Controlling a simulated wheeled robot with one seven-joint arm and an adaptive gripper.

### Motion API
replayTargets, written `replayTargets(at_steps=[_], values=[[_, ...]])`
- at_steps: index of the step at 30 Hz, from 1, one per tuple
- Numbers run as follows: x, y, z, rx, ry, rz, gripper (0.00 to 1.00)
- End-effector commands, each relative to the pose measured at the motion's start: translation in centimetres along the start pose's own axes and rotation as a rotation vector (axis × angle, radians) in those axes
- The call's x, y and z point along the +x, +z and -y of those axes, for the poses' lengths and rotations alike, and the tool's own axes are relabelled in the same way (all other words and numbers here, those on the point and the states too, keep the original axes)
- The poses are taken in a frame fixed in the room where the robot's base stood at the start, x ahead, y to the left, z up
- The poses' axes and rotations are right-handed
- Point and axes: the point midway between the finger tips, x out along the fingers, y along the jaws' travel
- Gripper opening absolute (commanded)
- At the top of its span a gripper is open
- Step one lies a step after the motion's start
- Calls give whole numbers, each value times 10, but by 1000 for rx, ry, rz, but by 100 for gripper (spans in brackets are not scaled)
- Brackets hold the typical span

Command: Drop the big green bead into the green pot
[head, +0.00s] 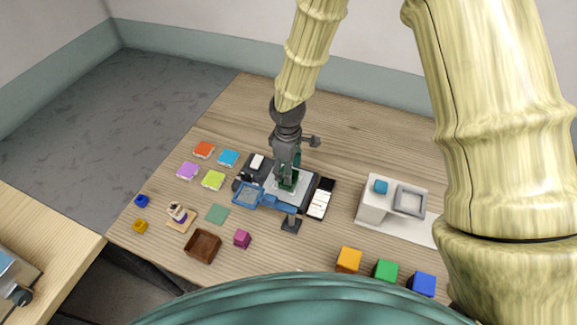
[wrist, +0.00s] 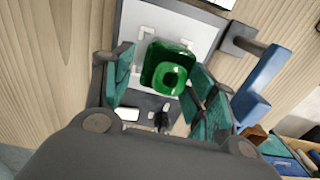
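A glossy green piece (wrist: 167,68) sits on a pale grey plate in the wrist view. It has a rounded-square outer rim and a round, brighter green ring in its middle. I cannot tell whether this is the green pot with the bead inside or a single piece. It also shows in the head view as a dark green block (head: 288,181), partly hidden by my gripper. My gripper (wrist: 163,85) is open above it, with its teal fingers apart on either side. A gap shows between the left finger and the green piece. Nothing is seen held.
The grey plate (wrist: 192,27) belongs to a dark-framed device with a blue arm (wrist: 262,85) at its right. A white stand (head: 372,208) and coloured cubes are to the right; coloured tiles (head: 204,150) lie left.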

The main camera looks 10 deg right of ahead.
Motion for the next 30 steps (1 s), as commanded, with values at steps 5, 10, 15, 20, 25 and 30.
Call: replayTargets(at_steps=[5,10,15,20,25,30], values=[[-1,0,0,0,1,0,57],[-9,0,0,0,1,-1,57],[-31,0,0,1,2,-3,57],[-57,0,0,1,3,-3,57],[-84,0,1,0,3,-4,57],[-106,1,1,1,2,-3,57]])
